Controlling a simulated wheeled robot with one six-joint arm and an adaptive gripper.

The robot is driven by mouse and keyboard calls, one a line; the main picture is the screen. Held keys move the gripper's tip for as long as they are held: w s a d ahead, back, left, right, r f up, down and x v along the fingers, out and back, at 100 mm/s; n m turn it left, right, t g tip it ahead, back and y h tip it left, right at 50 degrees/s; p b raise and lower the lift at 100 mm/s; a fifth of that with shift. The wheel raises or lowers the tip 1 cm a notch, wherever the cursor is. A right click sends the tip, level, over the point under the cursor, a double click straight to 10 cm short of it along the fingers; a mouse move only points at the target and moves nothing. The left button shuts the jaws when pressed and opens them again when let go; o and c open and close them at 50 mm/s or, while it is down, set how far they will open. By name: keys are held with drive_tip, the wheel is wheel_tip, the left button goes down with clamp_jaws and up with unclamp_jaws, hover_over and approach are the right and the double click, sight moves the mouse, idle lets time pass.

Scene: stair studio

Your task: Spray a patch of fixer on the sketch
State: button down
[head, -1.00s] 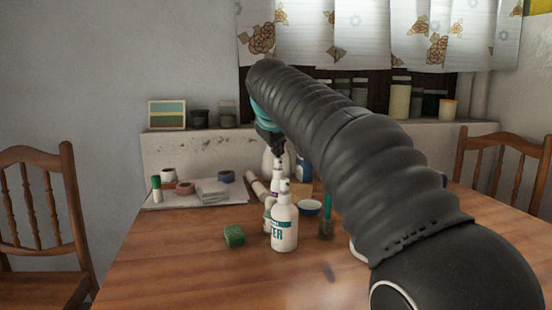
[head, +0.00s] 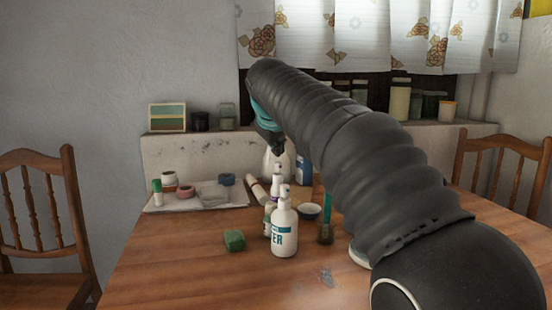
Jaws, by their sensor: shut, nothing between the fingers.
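White spray bottles stand in a cluster near the middle of the table in the head view. The front bottle (head: 285,230) has a teal label whose visible letters end in "TER". A larger white bottle (head: 270,163) stands farther back. I cannot tell which one holds fixer. White sheets (head: 225,200) lie at the table's back left, but no drawing can be made out on them. My gripper (head: 277,149) is shut and empty, above the bottles, in front of the large white one.
A green block (head: 234,240) lies left of the front bottle. Tape rolls (head: 186,191) rest on the sheets. The front left tabletop is clear. Chairs (head: 40,220) flank the table.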

wheel_tip(320, 180, up, 4)
drive_tip(key=shift+f+p, duration=0.25)
drive_tip(key=shift+p, duration=1)
drive_tip(key=shift+r, duration=1.25)
idle(0.4)
drive_tip(key=n+g+y+b, duration=0.1)
drive_tip(key=n+y+b, duration=0.2)
drive_tip(key=n+y, duration=0.25)
hover_over(277, 163)
drive_tip(key=shift+n+h, duration=0.25)
drive_tip(key=shift+h, duration=0.1)
drive_tip(key=f, duration=0.4)
drive_tip(key=shift+s+d+f, duration=0.1)
drive_tip(key=shift+s+d, duration=0.05)
drive_tip(key=shift+d, duration=0.05)
drive_tip(key=shift+f+b, duration=0.7)
drive_tip(key=shift+f, duration=0.2)
drive_tip(key=shift+f, duration=0.1)
idle(0.5)
